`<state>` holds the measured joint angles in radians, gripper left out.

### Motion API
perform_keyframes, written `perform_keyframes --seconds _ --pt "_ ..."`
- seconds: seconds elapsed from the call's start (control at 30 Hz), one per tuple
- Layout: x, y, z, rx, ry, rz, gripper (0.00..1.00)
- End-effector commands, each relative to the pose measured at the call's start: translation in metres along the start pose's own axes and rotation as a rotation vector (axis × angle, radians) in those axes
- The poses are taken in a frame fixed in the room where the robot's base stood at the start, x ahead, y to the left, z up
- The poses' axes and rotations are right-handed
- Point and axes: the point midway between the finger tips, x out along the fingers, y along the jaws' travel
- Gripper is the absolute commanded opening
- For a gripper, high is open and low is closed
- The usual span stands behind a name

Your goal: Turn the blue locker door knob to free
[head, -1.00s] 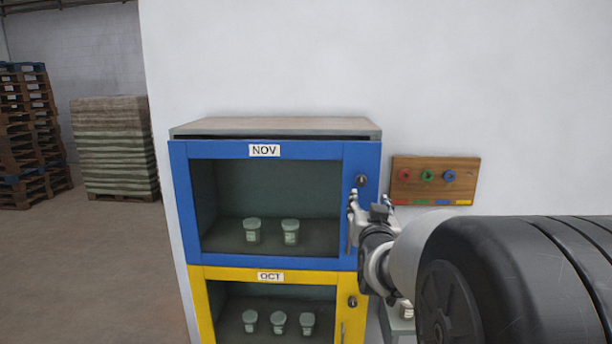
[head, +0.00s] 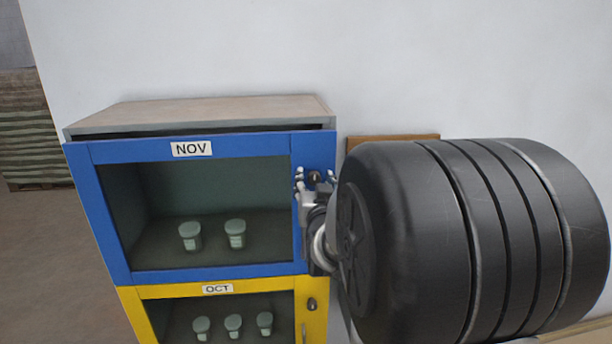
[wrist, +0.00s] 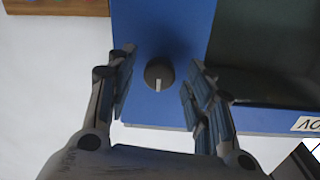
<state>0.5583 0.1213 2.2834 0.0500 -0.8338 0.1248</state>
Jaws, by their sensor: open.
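The blue locker door (head: 205,268), labelled NOV, is closed, with a window showing two lidded jars inside. Its dark round knob (head: 315,177) is on the right side of the frame. In the wrist view the knob (wrist: 159,74) has a pale mark pointing toward the bottom of the picture. My gripper (head: 316,176) is in front of the knob. In the wrist view my open gripper (wrist: 160,72) has one finger on each side of the knob, with a gap on both sides. I cannot tell how far the fingertips are from the door face.
The yellow OCT door (head: 134,301) with its own knob (head: 311,304) is directly below. A wooden board (head: 392,139) on the wall at right is mostly hidden by my arm. A stack (head: 30,130) stands at far left; the floor there is clear.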

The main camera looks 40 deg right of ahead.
Motion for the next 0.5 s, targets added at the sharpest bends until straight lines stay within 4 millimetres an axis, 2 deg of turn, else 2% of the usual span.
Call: perform_keyframes --seconds 0.27,0.5 --pt "-0.0001 0.0002 0.0001 0.0 0.0 0.0 0.47" --pt "-0.0001 0.0 -0.0001 0.0 0.001 0.0 0.31"
